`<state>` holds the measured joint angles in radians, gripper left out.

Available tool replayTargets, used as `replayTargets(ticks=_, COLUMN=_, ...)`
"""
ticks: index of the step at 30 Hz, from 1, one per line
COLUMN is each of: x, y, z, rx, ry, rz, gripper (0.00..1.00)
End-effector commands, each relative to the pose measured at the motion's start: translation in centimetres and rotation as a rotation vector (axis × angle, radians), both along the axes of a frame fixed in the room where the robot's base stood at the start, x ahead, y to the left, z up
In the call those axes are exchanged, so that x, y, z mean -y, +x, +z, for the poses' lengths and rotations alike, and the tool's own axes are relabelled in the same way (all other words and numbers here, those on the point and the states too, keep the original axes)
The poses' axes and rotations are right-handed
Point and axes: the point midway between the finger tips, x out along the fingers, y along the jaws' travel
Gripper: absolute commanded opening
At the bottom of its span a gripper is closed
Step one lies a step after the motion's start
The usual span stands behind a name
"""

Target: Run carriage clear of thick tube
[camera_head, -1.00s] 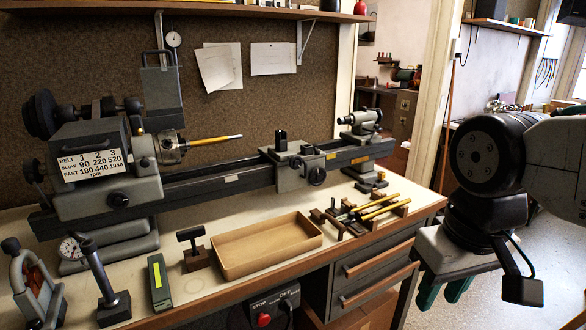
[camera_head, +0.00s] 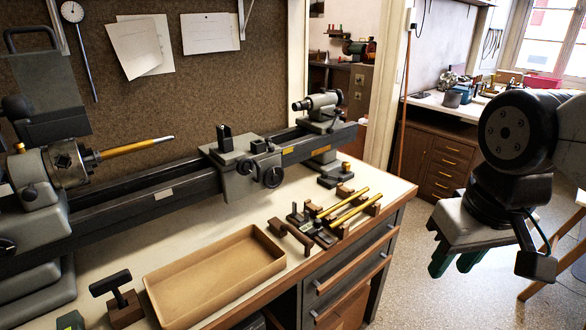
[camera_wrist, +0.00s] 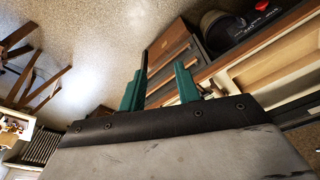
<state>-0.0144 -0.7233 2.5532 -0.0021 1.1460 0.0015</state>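The lathe carriage (camera_head: 238,178) is a grey block with dark handwheels (camera_head: 272,176), sitting on the dark lathe bed (camera_head: 120,205). The brass tube (camera_head: 135,148) is held in the chuck (camera_head: 70,165) at left and points right. Its thin grey tip ends short of the carriage, with a gap between them. My gripper (camera_head: 455,262) hangs at the right, over the floor beyond the bench end, apart from the carriage. In the wrist view its green fingers (camera_wrist: 160,88) stand apart with nothing between them.
The tailstock (camera_head: 322,108) stands at the bed's right end. A tan tray (camera_head: 215,275), a T-handled tool (camera_head: 118,300) and a rack with brass rods (camera_head: 345,208) lie on the bench front. The floor (camera_head: 400,290) right of the drawers is clear.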

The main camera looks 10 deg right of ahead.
Motion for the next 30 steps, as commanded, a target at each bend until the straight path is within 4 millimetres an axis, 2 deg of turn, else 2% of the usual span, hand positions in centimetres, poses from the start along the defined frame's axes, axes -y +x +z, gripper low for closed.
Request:
replayTargets(ticks=2, x=-0.7, y=3.1, z=-0.5, rx=0.06, ry=0.004, rz=0.026, gripper=0.33)
replayTargets(ticks=5, x=-2.3, y=8.8, z=-1.4, rx=0.19, ry=0.014, rz=0.068, gripper=0.33)
replayTargets(ticks=6, x=-3.2, y=11.4, z=-1.7, rx=0.253, ry=0.021, rz=0.087, gripper=0.33)
replayTargets(ticks=8, x=-4.7, y=15.2, z=-2.4, rx=0.349, ry=0.034, rz=0.114, gripper=0.33)
replayTargets(ticks=9, x=-5.8, y=17.7, z=-2.7, rx=0.416, ry=0.044, rz=0.133, gripper=0.33)
replayTargets(ticks=12, x=-8.8, y=23.2, z=-3.7, rx=0.581, ry=0.073, rz=0.174, gripper=0.33)
replayTargets(ticks=15, x=-12.2, y=27.7, z=-4.7, rx=0.744, ry=0.107, rz=0.213, gripper=0.33)
replayTargets(ticks=18, x=-15.7, y=31.2, z=-5.7, rx=0.908, ry=0.147, rz=0.248, gripper=0.33)
replayTargets(ticks=21, x=-18.9, y=33.4, z=-6.8, rx=1.059, ry=0.19, rz=0.277, gripper=0.33)
replayTargets(ticks=25, x=-22.1, y=34.7, z=-7.8, rx=1.219, ry=0.24, rz=0.3, gripper=0.33)
replayTargets(ticks=30, x=-24.2, y=34.9, z=-8.5, rx=1.345, ry=0.282, rz=0.315, gripper=0.33)
